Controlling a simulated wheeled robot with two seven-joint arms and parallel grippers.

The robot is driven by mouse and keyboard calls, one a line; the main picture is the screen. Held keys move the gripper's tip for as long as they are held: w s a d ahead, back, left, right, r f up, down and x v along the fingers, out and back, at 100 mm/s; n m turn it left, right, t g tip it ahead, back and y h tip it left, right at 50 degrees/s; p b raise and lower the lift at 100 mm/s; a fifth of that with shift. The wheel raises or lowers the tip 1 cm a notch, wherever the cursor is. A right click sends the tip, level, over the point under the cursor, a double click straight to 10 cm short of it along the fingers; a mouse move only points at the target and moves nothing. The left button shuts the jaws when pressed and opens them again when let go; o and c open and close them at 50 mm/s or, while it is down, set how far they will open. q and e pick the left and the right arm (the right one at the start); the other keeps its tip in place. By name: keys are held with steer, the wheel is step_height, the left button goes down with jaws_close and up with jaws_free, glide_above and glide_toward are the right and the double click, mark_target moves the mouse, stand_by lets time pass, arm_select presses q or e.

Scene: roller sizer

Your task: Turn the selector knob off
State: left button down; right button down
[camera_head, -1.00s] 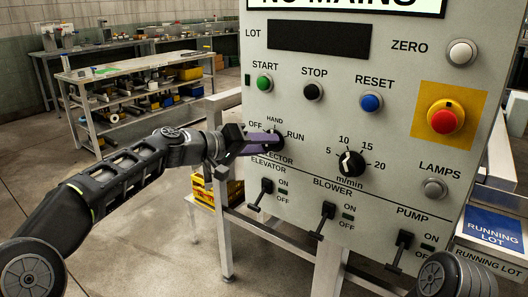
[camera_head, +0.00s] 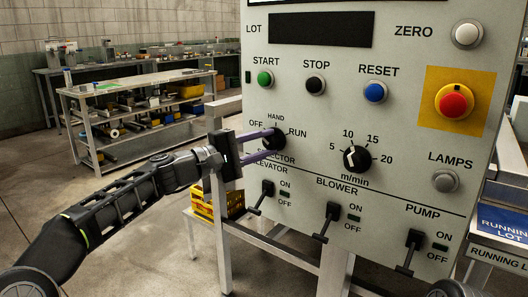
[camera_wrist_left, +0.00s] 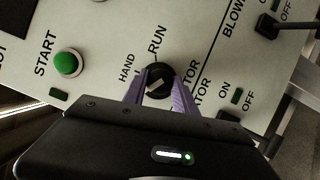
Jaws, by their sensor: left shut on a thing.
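The black selector knob (camera_head: 272,140) is on the panel's left side, below the green START button. OFF, HAND and RUN are printed around it. My left gripper (camera_head: 265,144) has its two purple fingers on opposite sides of the knob, shut on it. In the left wrist view the knob (camera_wrist_left: 158,79) sits between the tips of the left gripper (camera_wrist_left: 158,88). Its pale mark slants toward the lower left there, away from RUN. The OFF label is hidden in that view, so the exact setting is hard to tell. My right gripper is out of view.
The START button (camera_head: 265,78), speed dial (camera_head: 356,158) and elevator switch (camera_head: 263,196) are near the knob. A red emergency button (camera_head: 454,102) is at the right. A yellow crate (camera_head: 203,204) sits behind the panel's frame. Open floor lies to the left.

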arm_select(q)
steer(key=shift+f+n, duration=0.1)
steer(key=shift+n, duration=0.4)
steer(key=c, duration=1)
jaws_free()
steer(key=shift+a, duration=0.1)
steer(key=b+v, duration=0.1)
steer(key=v, duration=0.6)
steer(key=shift+s+a+b, duration=0.2)
steer(key=shift+a+b, duration=0.05)
steer(key=shift+b, duration=0.05)
steer(key=shift+f, duration=0.15)
